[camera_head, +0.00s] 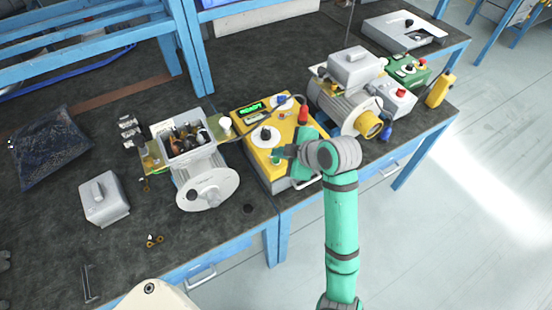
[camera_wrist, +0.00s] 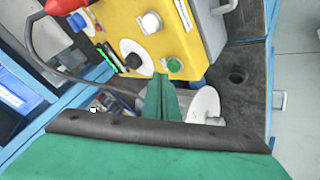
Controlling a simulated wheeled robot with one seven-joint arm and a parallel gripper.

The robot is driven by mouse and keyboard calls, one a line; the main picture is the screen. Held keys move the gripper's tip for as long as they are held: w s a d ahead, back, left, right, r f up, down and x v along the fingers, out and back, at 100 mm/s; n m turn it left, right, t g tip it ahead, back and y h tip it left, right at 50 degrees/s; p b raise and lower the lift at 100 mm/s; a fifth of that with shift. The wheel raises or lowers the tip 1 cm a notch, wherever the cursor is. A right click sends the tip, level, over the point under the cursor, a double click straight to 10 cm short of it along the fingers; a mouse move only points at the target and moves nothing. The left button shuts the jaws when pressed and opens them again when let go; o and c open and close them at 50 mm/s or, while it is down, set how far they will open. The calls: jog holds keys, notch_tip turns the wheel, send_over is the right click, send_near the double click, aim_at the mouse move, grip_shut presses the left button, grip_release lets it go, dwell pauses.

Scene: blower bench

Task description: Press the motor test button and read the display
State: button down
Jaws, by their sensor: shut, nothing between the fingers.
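The yellow test box (camera_head: 251,151) stands on the bench in the middle of the head view and fills the top of the wrist view (camera_wrist: 197,45). Its small display (camera_head: 252,111) is lit green; I cannot read its characters. A green button (camera_wrist: 174,65) sits near the box's edge, close to a black knob on a white dial (camera_wrist: 132,56). My gripper (camera_wrist: 163,78) is shut and empty, its green fingertips just beside the green button in the wrist view. I cannot tell whether they touch it. In the head view my gripper (camera_head: 283,152) hides part of the box.
An opened motor with exposed wiring (camera_head: 185,142) and its round flange (camera_head: 207,189) stand left of the box. A second motor (camera_head: 345,105) stands right. A grey cover (camera_head: 103,198) lies at the left. A cable crosses near the box. Floor is free at the right.

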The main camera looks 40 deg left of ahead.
jog(key=shift+f, duration=0.1)
dwell(0.3)
jog(key=shift+f, duration=0.3)
jog(key=shift+f, duration=0.4)
dwell(0.6)
jog(key=shift+r, duration=0.15)
dwell(0.3)
jog(key=shift+r, duration=0.65)
jog(key=shift+r, duration=0.15)
notch_tip(320, 180, up, 5)
jog(key=shift+f, duration=0.15)
dwell(0.3)
